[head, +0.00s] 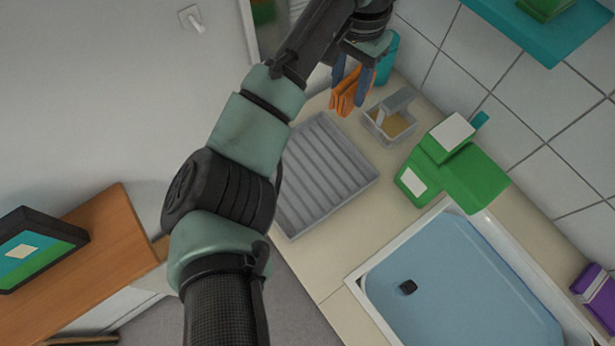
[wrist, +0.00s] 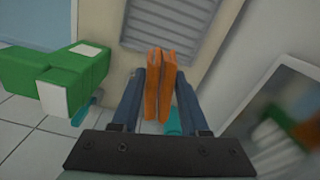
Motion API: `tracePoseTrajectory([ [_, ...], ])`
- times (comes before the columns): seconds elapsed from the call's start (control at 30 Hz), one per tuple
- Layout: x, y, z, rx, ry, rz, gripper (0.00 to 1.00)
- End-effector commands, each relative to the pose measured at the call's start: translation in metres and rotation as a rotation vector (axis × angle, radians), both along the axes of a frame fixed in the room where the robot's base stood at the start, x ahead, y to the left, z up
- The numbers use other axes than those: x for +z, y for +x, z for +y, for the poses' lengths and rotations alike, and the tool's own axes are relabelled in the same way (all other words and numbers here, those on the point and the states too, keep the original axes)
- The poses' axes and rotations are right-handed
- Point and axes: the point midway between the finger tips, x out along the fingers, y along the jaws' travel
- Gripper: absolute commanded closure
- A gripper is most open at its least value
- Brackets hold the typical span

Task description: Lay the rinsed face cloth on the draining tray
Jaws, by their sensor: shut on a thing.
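My gripper (head: 352,87) is shut on an orange cloth (head: 346,98), which hangs folded between the dark blue fingers. In the wrist view the cloth (wrist: 160,85) shows as two upright orange folds between the fingertips. The draining tray (head: 322,172) is a grey ribbed tray on the pale counter, below and left of my gripper in the head view. My arm covers part of its left side. In the wrist view the tray (wrist: 178,25) lies beyond the fingertips, and its visible ribs are bare. The cloth appears apart from the tray.
A clear box (head: 389,124) with yellowish contents stands right of the tray. A teal item (head: 388,58) is behind my gripper. A tiled wall (head: 540,120) borders the counter.

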Motion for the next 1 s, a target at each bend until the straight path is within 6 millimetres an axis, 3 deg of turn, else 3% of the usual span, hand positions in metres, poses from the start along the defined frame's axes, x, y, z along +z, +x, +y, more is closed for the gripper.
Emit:
tracePoseTrajectory([
  [0.03, -0.011, 0.002, 0.007, -0.068, 0.005, -0.005, 1.00],
  [0.23, -0.029, -0.009, 0.034, -0.367, 0.001, 0.000, 1.00],
  [0.5, -0.072, -0.044, 0.082, -0.691, -0.003, 0.001, 1.00],
  [0.77, -0.090, -0.063, 0.104, -0.807, -0.003, 0.002, 1.00],
  [1.0, -0.130, -0.065, 0.105, -0.813, -0.005, 0.004, 1.00],
])
